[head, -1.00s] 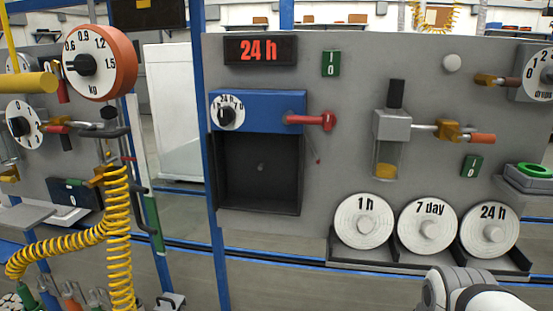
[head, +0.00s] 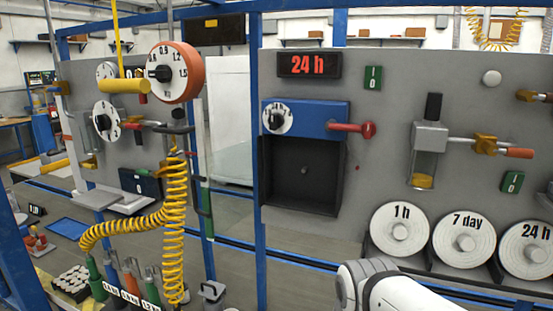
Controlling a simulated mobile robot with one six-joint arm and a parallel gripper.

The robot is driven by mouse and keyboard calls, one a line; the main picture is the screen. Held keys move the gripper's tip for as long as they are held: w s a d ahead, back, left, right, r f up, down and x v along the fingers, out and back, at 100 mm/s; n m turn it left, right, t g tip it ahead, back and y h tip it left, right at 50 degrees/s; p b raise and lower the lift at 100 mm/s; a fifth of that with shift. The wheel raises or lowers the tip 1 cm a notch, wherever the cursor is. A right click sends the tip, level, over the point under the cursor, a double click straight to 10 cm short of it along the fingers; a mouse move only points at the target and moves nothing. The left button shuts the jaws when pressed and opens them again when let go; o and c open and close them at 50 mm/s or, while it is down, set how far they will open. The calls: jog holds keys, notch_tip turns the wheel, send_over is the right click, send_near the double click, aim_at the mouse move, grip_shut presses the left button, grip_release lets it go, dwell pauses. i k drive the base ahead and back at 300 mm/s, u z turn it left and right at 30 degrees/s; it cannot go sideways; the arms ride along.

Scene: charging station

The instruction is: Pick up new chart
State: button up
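Three round white charts stand side by side in a dark rack at the lower right of the head view. They are the 1 h chart (head: 390,243), the 7 day chart (head: 455,253) and the 24 h chart (head: 518,262), each with a raised hub in the middle. A red-lit display (head: 309,65) above reads 24 h. Below it, the dark square recess (head: 335,174) under a blue dial housing (head: 329,120) holds no chart, only a small central stub. Part of my white arm shows at the bottom; my gripper is out of view.
A red handle (head: 368,130) sticks out right of the blue housing. A glass-bodied fitting with a valve (head: 428,138) juts out above the charts. A coiled yellow hose (head: 176,235) hangs at left, near colored bottles (head: 131,280). Blue frame posts (head: 259,250) border the panel.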

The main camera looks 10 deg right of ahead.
aim_at(525, 250)
jog(key=z, duration=0.95)
jog(key=k, duration=0.85)
jog(key=z, duration=0.3)
jog(key=i, duration=1)
